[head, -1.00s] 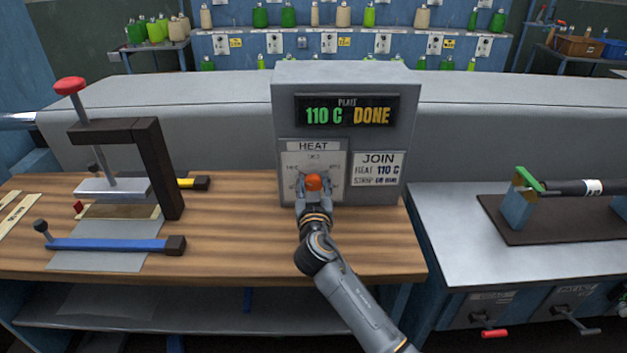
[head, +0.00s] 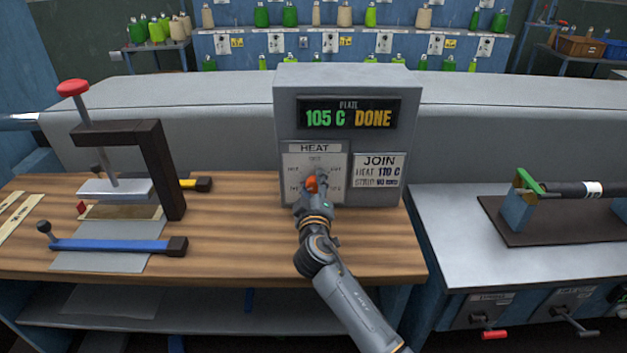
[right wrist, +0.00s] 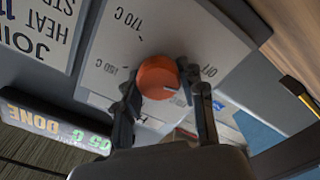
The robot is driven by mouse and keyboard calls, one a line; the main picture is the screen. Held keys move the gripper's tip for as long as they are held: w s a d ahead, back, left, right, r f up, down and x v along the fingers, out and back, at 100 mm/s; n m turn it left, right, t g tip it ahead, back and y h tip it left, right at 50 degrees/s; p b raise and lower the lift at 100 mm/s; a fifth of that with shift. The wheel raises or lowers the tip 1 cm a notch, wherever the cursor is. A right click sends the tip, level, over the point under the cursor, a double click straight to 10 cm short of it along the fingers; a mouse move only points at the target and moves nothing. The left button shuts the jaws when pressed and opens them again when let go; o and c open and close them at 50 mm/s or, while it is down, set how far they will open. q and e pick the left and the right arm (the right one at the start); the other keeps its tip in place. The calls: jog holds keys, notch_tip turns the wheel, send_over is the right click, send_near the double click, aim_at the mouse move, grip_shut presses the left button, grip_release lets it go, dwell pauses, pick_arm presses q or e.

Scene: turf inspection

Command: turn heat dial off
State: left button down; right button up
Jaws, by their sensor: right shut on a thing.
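The grey heater box (head: 292,100) stands on the wooden bench, and its display (head: 348,113) reads "105 C" and "DONE". The orange heat dial (head: 311,183) sits on a pale HEAT plate (head: 297,160) on its front. In the right wrist view the dial (right wrist: 157,76) carries a short pale mark near its lower right side. The word OFF (right wrist: 209,71) is printed to the right of the dial there. My right gripper (head: 313,190) is shut on the dial, with one finger on each side (right wrist: 166,92). My left gripper is not in view.
A clamp press with a red knob (head: 73,88) and a blue-handled lever (head: 115,244) stand on the bench at left. A JOIN card (head: 377,169) is beside the dial plate. A metal-topped bench (head: 455,230) is at right. The wood before the box's left side is clear.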

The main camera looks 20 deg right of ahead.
jog(key=shift+n+p, duration=0.3)
jog(key=shift+n, duration=1.1)
jog(key=o, duration=1.2)
jog(key=shift+d, duration=0.1)
